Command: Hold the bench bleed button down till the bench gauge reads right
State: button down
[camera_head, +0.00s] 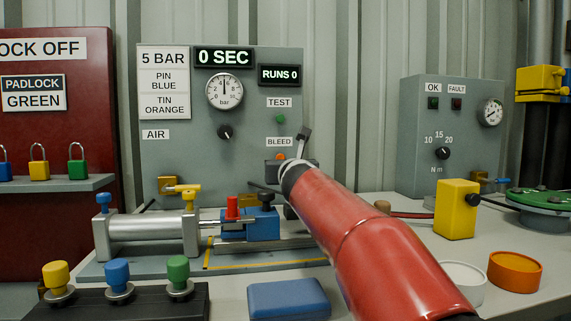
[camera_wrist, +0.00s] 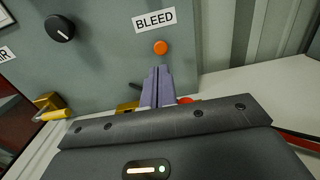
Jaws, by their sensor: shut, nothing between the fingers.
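The orange bleed button (camera_head: 281,156) sits under the BLEED label on the grey bench panel (camera_head: 180,150). It shows in the wrist view (camera_wrist: 160,47), just beyond my fingertips. My gripper (camera_wrist: 157,70) is shut and empty, its fingers pointing at the panel just below the button. A small gap shows between tips and button in the wrist view; depth is hard to judge. The bench gauge (camera_head: 225,91) is a round white bar dial at the panel's upper middle, its needle pointing almost straight up. My red arm hides part of the bench below the button.
The panel reads 5 BAR, 0 SEC and RUNS 0. A dark knob (camera_head: 225,132) and green test button (camera_head: 280,119) are nearby. A cylinder fixture (camera_head: 150,228) stands below. A yellow block (camera_head: 456,209) and orange dish (camera_head: 515,271) lie right of my arm.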

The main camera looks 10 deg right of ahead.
jog(key=w+p, duration=0.2)
jog(key=w, duration=0.5)
jog(key=shift+w+d, duration=0.15)
jog(key=shift+w, duration=0.1)
jog(key=shift+r, duration=0.1)
